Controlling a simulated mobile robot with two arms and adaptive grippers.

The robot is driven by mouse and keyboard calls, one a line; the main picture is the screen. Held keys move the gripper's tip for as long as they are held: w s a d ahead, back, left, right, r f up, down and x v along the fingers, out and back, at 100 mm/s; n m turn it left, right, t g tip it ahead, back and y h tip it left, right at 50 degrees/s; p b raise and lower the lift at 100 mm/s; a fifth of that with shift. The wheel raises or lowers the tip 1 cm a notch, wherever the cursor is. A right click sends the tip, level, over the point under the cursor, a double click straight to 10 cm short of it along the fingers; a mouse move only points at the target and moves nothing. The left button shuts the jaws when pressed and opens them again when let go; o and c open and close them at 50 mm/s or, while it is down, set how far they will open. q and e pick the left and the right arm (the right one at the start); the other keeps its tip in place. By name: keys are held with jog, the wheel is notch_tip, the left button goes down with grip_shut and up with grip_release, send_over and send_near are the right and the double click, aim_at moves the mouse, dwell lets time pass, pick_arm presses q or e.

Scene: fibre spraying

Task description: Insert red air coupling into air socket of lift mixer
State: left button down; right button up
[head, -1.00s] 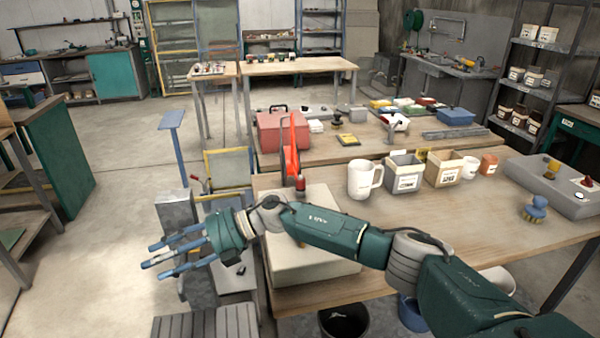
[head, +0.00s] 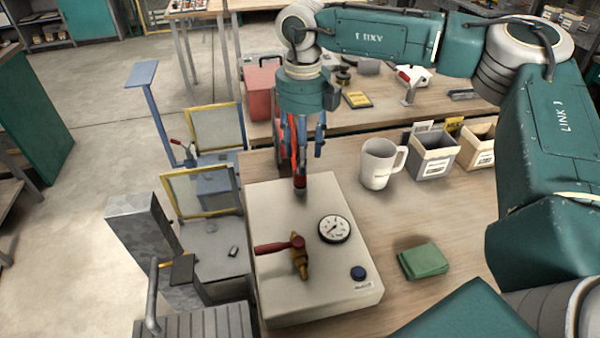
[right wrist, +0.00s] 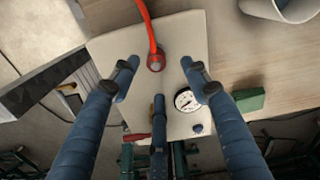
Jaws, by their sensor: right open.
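The red air coupling (head: 300,182) stands upright at the back of a beige box (head: 320,275) on the workbench, with a red hose rising from it. In the right wrist view the coupling (right wrist: 155,62) and its hose (right wrist: 147,22) show from above. My right gripper (head: 303,150) points down over the coupling. Its blue fingers are spread around the coupling and hose, apart from them; it is open and empty. I cannot make out the air socket of the lift mixer for sure. My left gripper is not in view.
The box carries a pressure gauge (head: 334,229), a brass valve with a red lever (head: 280,246) and a dark blue knob (head: 358,273). To its right are a green cloth (head: 425,260), a white mug (head: 380,164) and small bins (head: 433,156). Grey equipment (head: 145,235) stands left.

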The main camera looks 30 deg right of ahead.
aim_at(300, 180)
jog(key=shift+f, duration=0.75)
jog(key=f, duration=0.1)
jog(key=f+p, duration=0.1)
jog(key=f, duration=0.1)
jog(key=f+p, duration=0.1)
jog(key=shift+w+a+f, duration=0.1)
jog(key=shift+a+f, duration=0.05)
jog(key=shift+a, duration=0.1)
jog(key=shift+f+p, duration=0.35)
jog(key=shift+f, duration=0.2)
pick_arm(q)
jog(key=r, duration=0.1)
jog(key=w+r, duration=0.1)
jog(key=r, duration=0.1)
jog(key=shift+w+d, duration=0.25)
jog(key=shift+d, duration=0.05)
pick_arm(e)
grip_shut()
